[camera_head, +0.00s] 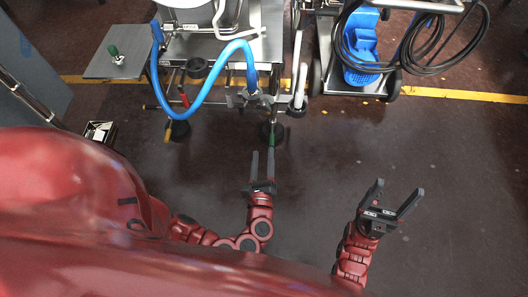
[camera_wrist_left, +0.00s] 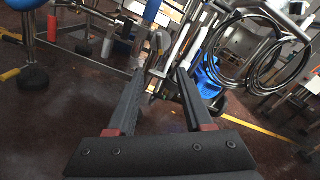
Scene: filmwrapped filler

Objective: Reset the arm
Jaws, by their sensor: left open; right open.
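My left gripper (camera_head: 262,168) is in the middle of the head view, its two fingers pointing away from me over the dark floor. In the left wrist view its fingers (camera_wrist_left: 158,90) stand apart with nothing between them. My right gripper (camera_head: 395,199) is at the lower right of the head view. Its fingers are spread wide and hold nothing. Neither gripper touches anything.
A metal machine with a blue hose (camera_head: 205,108) stands ahead of my left gripper. A cart with a blue part (camera_head: 360,45) and coiled black hoses (camera_head: 425,55) is at the upper right. A yellow line (camera_head: 465,95) crosses the floor. The floor around my right gripper is clear.

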